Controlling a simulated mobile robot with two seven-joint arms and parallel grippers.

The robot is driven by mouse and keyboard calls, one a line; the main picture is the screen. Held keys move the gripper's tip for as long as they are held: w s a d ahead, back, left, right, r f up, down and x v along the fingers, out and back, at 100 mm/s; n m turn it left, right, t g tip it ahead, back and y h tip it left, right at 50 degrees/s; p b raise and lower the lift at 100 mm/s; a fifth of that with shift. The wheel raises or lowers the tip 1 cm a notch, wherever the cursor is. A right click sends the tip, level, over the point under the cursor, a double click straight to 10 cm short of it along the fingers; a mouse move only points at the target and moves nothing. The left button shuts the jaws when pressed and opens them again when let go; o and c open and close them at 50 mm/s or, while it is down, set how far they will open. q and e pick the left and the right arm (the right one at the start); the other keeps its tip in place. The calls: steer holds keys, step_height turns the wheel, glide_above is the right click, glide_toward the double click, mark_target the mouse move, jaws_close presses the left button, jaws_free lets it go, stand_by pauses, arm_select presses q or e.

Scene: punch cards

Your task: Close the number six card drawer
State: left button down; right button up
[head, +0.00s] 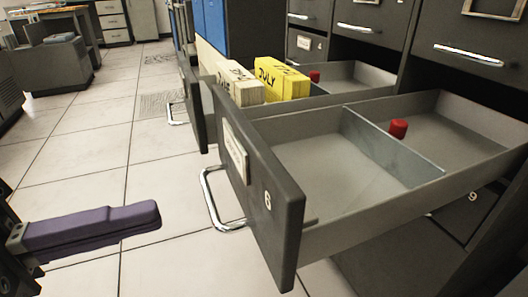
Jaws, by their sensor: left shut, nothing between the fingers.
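The number six card drawer (262,215) is pulled far out of the dark cabinet. Its dark front bears a white "6", a label and a silver handle (213,204). Inside are a grey divider and a red knob-like piece (398,128); otherwise the visible tray is empty. My left gripper (152,215), with purple fingers, is shut and empty. It appears in front of the drawer to the left, apart from the handle. My right gripper is not in view.
Behind it, another open drawer holds white cards (240,84) and yellow "JULY" cards (282,80). Closed cabinet drawers (468,54) stand at the upper right. A grey desk-like unit (55,65) stands far left. The tiled floor (100,170) between is clear.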

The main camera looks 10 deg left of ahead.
mark_target(252, 189)
arm_select(q)
steer(key=b+x, duration=0.1)
steer(key=x, duration=0.7)
steer(key=shift+w, duration=0.1)
steer(key=shift+d, duration=0.1)
